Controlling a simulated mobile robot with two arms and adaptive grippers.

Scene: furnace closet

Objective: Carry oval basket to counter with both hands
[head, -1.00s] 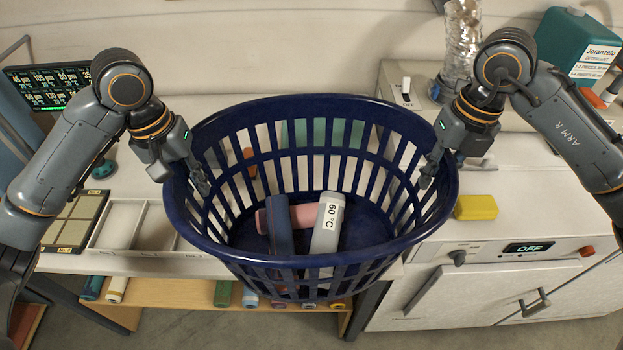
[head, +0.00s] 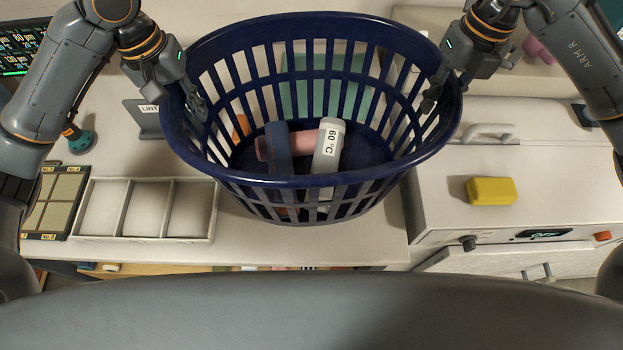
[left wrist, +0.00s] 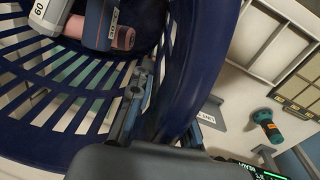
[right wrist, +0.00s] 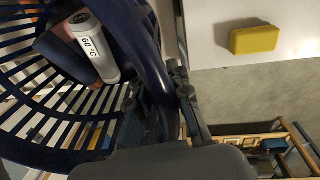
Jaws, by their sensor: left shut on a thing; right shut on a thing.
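The oval basket (head: 318,182) is dark blue with slatted sides and stands out in the middle of the head view, over the counter (head: 330,243). Inside it lie a white cylinder marked 60 °C (head: 327,146), a pink roll (head: 300,146) and a dark blue item (head: 278,150). My left gripper (head: 196,104) is shut on the basket's left rim, which also shows in the left wrist view (left wrist: 185,70). My right gripper (head: 434,97) is shut on the right rim, also in the right wrist view (right wrist: 150,75). Whether the basket's base touches the counter is hidden.
A three-compartment tray (head: 147,236) and a sample board (head: 57,203) lie left of the basket. A yellow block (head: 491,191) sits on the white appliance (head: 560,180) at right. The counter strip before the basket is clear.

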